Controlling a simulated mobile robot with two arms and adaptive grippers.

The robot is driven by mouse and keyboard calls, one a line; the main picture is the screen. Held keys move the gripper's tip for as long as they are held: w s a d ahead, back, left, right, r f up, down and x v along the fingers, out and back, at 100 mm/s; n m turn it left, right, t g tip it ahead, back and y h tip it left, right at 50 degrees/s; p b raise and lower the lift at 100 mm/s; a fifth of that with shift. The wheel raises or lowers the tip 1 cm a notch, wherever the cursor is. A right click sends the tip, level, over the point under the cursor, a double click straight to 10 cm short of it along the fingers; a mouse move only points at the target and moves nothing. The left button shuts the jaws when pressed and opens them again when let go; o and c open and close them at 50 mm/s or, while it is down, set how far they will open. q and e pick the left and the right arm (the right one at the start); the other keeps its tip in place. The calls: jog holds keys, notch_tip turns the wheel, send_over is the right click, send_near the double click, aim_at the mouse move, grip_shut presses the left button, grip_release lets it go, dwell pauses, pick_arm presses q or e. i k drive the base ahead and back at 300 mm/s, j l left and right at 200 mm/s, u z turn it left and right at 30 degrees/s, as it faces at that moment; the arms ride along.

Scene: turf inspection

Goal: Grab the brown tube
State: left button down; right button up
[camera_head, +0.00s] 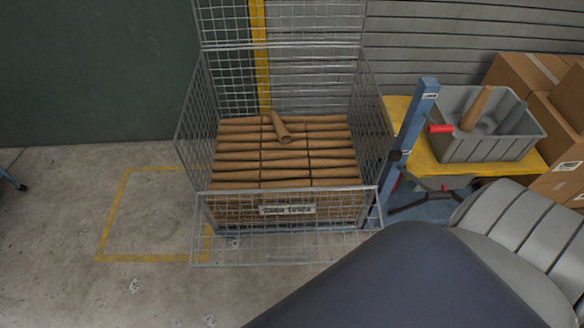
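Many brown tubes (285,163) lie stacked in rows inside a wire mesh cage (192,112) at the middle of the head view. One brown tube (281,128) lies loose and at an angle on top of the stack, towards the back. Another brown tube (476,108) leans upright in a grey bin (486,149) at the right. Neither of my grippers is in view. A large dark part of my own arm fills the bottom right and covers the floor there.
The cage's front mesh panel (230,247) hangs low, with a label (287,209) on it. A yellow-topped cart (425,158) with a blue post (414,120) carries the bin. Cardboard boxes (559,135) stand at the far right.

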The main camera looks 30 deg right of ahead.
aim_at(468, 122)
jog(key=z, duration=2.35)
jog(key=i+l+z, duration=0.6)
jog(key=i+z, duration=0.2)
jog(key=z, duration=0.15)
jog(key=i+z, duration=0.45)
jog(key=i+u, duration=0.3)
jog(key=i, duration=0.15)
jog(key=i+l+u, duration=0.3)
jog(key=i+j, duration=0.1)
